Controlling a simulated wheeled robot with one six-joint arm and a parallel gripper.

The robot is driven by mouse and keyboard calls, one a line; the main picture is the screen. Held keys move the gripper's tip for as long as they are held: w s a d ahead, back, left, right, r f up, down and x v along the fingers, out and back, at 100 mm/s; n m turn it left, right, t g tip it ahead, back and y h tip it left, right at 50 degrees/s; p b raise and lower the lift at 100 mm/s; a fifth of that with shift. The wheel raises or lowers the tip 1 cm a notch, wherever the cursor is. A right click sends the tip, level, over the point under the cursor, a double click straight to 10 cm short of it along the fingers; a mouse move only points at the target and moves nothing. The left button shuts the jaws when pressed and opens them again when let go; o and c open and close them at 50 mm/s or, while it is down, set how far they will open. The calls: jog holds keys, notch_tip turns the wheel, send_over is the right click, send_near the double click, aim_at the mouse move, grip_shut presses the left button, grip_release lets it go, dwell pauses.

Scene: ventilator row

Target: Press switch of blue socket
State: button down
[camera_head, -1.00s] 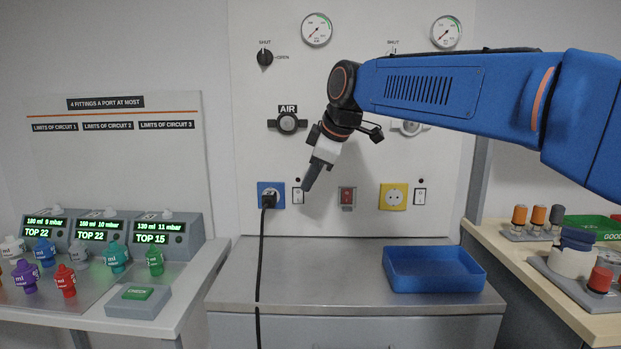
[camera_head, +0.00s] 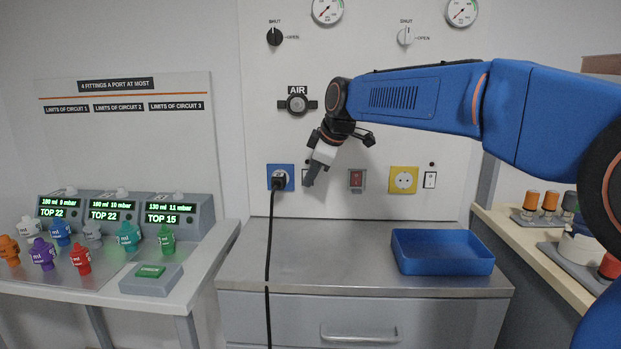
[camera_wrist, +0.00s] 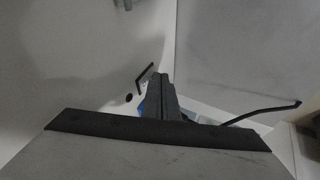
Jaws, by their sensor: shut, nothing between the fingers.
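The blue socket (camera_head: 280,171) is on the white wall panel, with a black plug (camera_head: 279,182) in it and a black cord hanging down. A switch sits just right of it in a dark frame (camera_head: 304,177); my fingers hide most of it in the head view. My gripper (camera_head: 309,183) is shut and empty, pointing down and left in front of that switch. Whether it touches the switch I cannot tell. In the wrist view my closed fingers (camera_wrist: 157,85) show against the panel, with a bit of dark frame (camera_wrist: 145,77) beside them and a sliver of blue behind.
A red switch (camera_head: 356,180), a yellow socket (camera_head: 403,180) and its white switch (camera_head: 430,179) are to the right. The AIR valve (camera_head: 297,103) is above. A blue tray (camera_head: 442,252) stands on the metal counter (camera_head: 330,275), whose left part is clear.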

jog(key=shift+w+f, duration=0.1)
jog(key=shift+w, duration=0.1)
jog(key=shift+r, duration=0.2)
jog(key=shift+r, duration=0.65)
